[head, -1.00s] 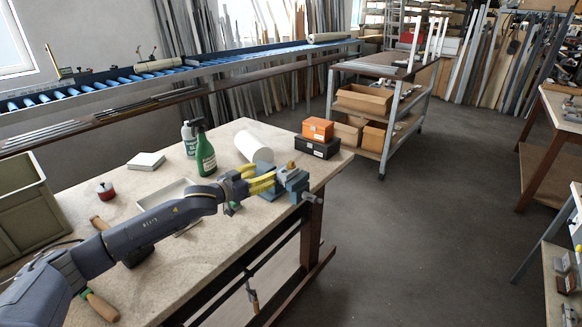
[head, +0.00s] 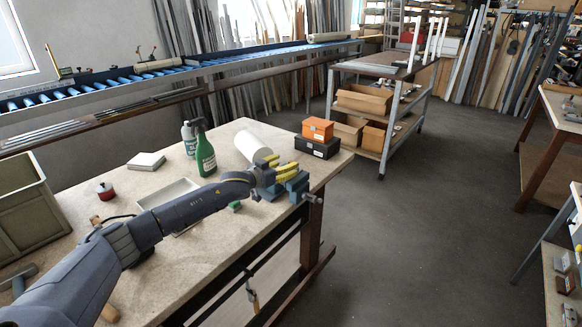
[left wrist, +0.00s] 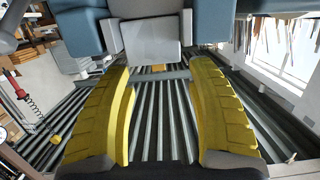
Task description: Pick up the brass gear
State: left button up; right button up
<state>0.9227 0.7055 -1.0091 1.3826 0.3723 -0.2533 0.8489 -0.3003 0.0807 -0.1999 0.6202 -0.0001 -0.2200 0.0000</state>
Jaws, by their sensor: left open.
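My left gripper (head: 282,168) is open, with its yellow fingers at the blue-grey vise (head: 299,187) on the bench's right corner. In the left wrist view, the two yellow fingers (left wrist: 162,115) stand wide apart with nothing gripped between them. A small brass-coloured piece (left wrist: 158,68), likely the brass gear, shows beyond them, at the lower edge of a grey block. Most of it is hidden, so its teeth cannot be made out. In the head view the gear cannot be told apart from the yellow fingers. My right gripper is not in view.
An orange box (head: 317,128) on a black box (head: 317,147) stands just behind the vise. A white cylinder (head: 252,145), a green spray bottle (head: 205,153) and a shallow white tray (head: 180,196) are on the bench. Open floor lies to the right.

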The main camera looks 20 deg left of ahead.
aim_at(290, 163)
pick_arm(q)
jog(key=shift+x, duration=1.85)
jog(key=shift+c, duration=0.5)
grip_shut()
